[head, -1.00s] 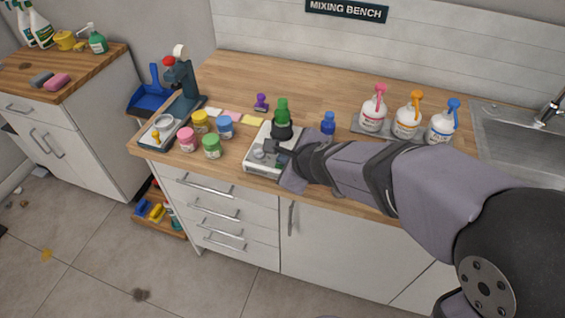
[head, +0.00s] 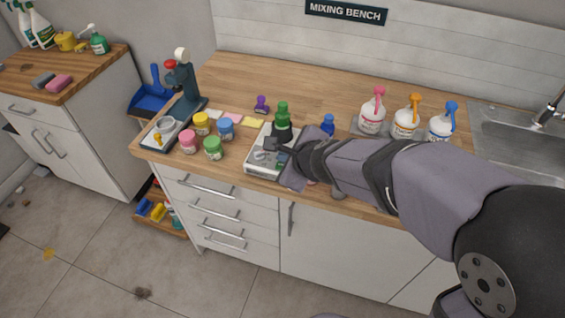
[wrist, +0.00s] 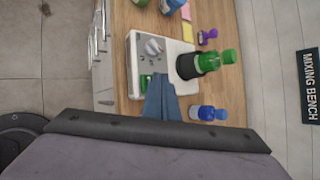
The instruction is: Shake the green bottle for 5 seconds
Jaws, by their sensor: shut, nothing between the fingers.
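The green bottle (head: 282,112) stands upright on a white, scale-like device (head: 258,168), its lower part dark. In the wrist view the bottle (wrist: 222,59) is up and to the right of my gripper (wrist: 157,82), with its dark lower part toward the device. My gripper is shut and empty, with its tips over or beside the device's edge and apart from the bottle. In the head view my wrist partly hides the device's right side, and the fingertips are hard to make out.
A small blue bottle (head: 328,124) stands close behind my wrist. Several small jars (head: 213,148) are left of the device, and a purple item (head: 261,104) is behind. Pump bottles (head: 372,118) stand on the right before the sink (head: 505,135). The counter behind is clear.

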